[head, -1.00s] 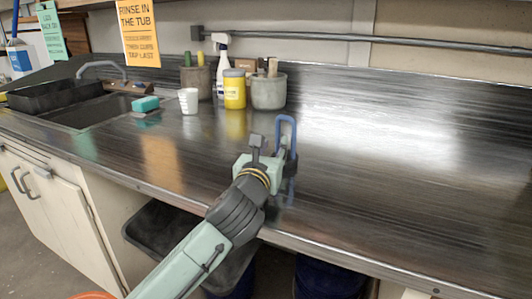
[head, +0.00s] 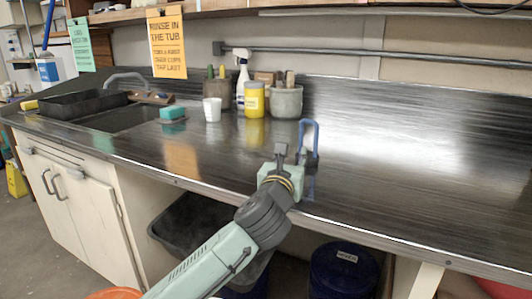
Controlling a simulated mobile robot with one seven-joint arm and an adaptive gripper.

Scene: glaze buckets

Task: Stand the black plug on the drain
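I cannot make out the black plug in the head view. The drain is not visible either; the sink (head: 112,121) at the left shows only its dark basin from a low angle. My gripper (head: 291,157) is over the front part of the steel counter, well to the right of the sink. Its dark fingers look spread apart, with no object clearly between them. A blue loop-shaped thing (head: 316,137) shows right beside its right finger; I cannot tell whether they touch.
The counter's right side (head: 420,165) is clear.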

